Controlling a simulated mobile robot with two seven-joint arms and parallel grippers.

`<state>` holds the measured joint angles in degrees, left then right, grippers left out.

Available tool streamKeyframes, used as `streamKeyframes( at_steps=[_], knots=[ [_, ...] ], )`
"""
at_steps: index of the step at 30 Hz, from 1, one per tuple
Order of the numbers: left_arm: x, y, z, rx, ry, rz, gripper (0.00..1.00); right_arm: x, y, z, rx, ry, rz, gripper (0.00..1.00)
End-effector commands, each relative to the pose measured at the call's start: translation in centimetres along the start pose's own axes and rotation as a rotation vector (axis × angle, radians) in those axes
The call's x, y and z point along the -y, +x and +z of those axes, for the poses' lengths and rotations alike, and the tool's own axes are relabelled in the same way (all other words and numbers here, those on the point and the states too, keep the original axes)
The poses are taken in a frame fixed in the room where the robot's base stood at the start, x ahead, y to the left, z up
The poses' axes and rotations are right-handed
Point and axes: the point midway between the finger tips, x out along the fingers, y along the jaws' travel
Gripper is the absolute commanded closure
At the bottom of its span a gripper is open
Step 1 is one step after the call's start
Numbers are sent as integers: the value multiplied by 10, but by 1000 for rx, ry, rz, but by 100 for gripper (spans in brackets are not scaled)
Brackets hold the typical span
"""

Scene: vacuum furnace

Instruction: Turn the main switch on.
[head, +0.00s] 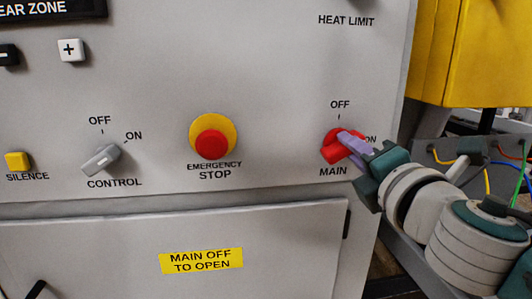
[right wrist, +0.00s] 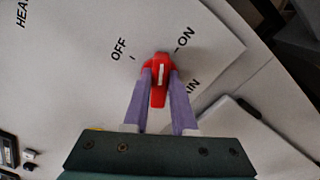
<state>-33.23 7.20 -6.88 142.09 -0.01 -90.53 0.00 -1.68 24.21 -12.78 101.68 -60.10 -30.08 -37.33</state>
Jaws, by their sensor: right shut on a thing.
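The main switch (head: 333,152) is a red rotary knob on the grey panel, with OFF above it, ON to its upper right and MAIN below. My right gripper (head: 350,143) reaches it from the right, and its purple fingers partly cover the knob. In the right wrist view the two fingers (right wrist: 160,92) are closed on either side of the red knob (right wrist: 160,62). The knob's white line points between the OFF and ON marks, at neither one. My left gripper is not in view.
Left of the main switch are the emergency stop (head: 211,143), the grey control switch (head: 101,159) and the yellow silence button (head: 17,161). A door (head: 100,240) with a yellow label (head: 201,261) lies below. A yellow box (head: 470,50) stands at the upper right.

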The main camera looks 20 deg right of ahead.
Motion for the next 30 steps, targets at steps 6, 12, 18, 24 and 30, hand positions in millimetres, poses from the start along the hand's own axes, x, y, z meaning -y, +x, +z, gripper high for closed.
streamKeyframes(
  at_steps=[6,12,18,24,30],
  knots=[
    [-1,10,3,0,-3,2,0,3,0,-1,2,200,0,100],
    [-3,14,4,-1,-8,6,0,3,0,-1,1,351,0,100],
    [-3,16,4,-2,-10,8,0,3,0,-1,0,456,1,100],
    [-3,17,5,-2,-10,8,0,3,0,0,1,512,0,100],
    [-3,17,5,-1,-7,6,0,3,0,-1,1,533,1,100]
  ],
)
